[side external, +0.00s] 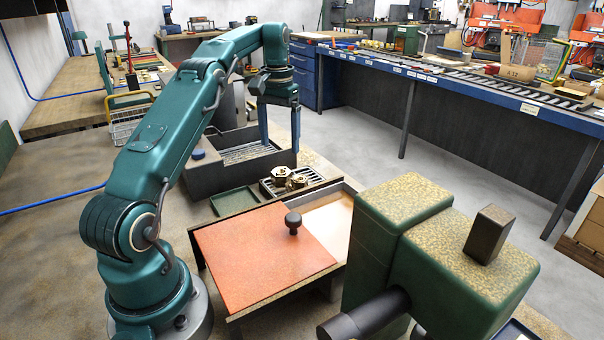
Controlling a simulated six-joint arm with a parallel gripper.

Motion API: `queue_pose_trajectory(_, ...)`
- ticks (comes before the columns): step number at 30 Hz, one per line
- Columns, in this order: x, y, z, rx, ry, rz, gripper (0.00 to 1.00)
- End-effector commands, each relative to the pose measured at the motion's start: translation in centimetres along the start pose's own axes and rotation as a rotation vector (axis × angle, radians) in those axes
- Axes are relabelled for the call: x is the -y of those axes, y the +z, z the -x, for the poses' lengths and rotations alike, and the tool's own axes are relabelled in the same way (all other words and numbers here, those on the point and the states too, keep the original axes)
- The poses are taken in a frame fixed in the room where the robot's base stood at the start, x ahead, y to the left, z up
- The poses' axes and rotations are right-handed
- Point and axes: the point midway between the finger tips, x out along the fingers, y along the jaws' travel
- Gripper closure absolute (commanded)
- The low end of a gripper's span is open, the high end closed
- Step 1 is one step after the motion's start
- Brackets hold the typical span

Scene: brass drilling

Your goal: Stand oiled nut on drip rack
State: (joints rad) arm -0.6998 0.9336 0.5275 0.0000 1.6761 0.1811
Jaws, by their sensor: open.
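Two brass nuts sit close together on a small dark slotted rack (316,178), which I take to be the drip rack. One nut (281,174) is at the left and the other (297,182) is just right of it and nearer the camera. I cannot tell which is oiled. My gripper (280,150) points down with its two long fingers apart, open and with nothing visible between them. It shows above and behind the nuts in the picture, near the right end of a dark open bin; its exact height is unclear.
The dark bin (225,181) has a slatted grate inside. A shallow green tray (234,201) lies left of the rack. A red-orange board (262,255) with a black knob (293,222) is in front. A large green machine (455,270) fills the right foreground.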

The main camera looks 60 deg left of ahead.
Motion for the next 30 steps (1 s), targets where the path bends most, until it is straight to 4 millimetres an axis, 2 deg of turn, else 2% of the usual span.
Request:
queue_pose_trajectory(4,-2.3,0.7,2.3,-0.039,-0.005,-0.043,0.13)
queue_pose_trajectory(8,-5.5,2.5,5.0,-0.096,-0.008,-0.104,0.13)
queue_pose_trajectory(12,-8.7,5.6,7.3,-0.163,-0.005,-0.174,0.13)
queue_pose_trajectory(17,-11.6,10.1,8.8,-0.238,0.009,-0.252,0.13)
queue_pose_trajectory(23,-13.8,16.6,8.8,-0.33,0.04,-0.349,0.13)
queue_pose_trajectory(27,-14.5,21.0,7.6,-0.391,0.07,-0.414,0.13)
queue_pose_trajectory(30,-14.6,23.6,6.3,-0.428,0.093,-0.452,0.13)
